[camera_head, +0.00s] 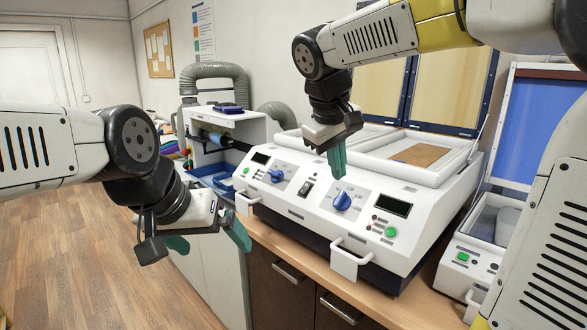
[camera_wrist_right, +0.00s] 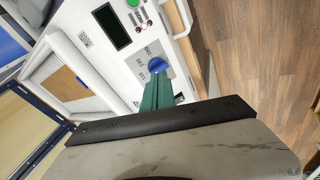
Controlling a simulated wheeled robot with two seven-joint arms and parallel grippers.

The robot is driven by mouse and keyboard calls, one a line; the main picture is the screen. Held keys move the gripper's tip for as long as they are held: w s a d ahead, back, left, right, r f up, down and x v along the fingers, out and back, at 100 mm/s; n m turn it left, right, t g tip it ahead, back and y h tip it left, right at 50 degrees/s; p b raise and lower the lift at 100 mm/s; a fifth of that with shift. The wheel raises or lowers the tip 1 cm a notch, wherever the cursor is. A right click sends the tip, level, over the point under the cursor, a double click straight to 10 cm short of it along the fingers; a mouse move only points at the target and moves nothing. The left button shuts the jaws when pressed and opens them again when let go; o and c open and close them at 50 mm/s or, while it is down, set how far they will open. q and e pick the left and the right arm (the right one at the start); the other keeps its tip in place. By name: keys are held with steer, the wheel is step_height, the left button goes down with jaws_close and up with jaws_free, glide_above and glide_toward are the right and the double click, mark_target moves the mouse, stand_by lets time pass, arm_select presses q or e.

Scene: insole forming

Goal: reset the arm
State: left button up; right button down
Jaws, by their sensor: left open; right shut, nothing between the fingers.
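My left gripper (camera_head: 206,243) is open, with its green fingers apart. It hangs empty in front of the counter at the left of the head view. My right gripper (camera_head: 338,162) is shut and empty, its green fingers together and pointing down. It is in front of and above the white forming machine (camera_head: 300,212), near the blue right knob (camera_head: 342,201). In the right wrist view the shut green fingers (camera_wrist_right: 158,92) point toward the same blue knob (camera_wrist_right: 157,65). I cannot tell whether the fingertips touch the machine.
The machine's lid (camera_head: 447,92) is raised, and a brown sheet (camera_head: 420,155) lies in its right bay. A smaller white machine (camera_head: 478,250) with a blue lid stands at the right. A grey-hosed unit (camera_head: 222,125) stands behind left. Wooden floor (camera_head: 60,250) is clear at left.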

steer(key=s+d+f+m+t+y, duration=0.1)
steer(key=s+d+f+m+y, duration=0.1)
steer(key=s, duration=0.5)
steer(key=s+d+f+m+t+y, duration=0.1)
steer(key=s+d+f+m+y, duration=0.1)
steer(key=s+f, duration=0.4)
steer(key=shift+s+d+m, duration=0.5)
steer(key=shift+s+m, duration=0.5)
steer(key=shift+s, duration=0.2)
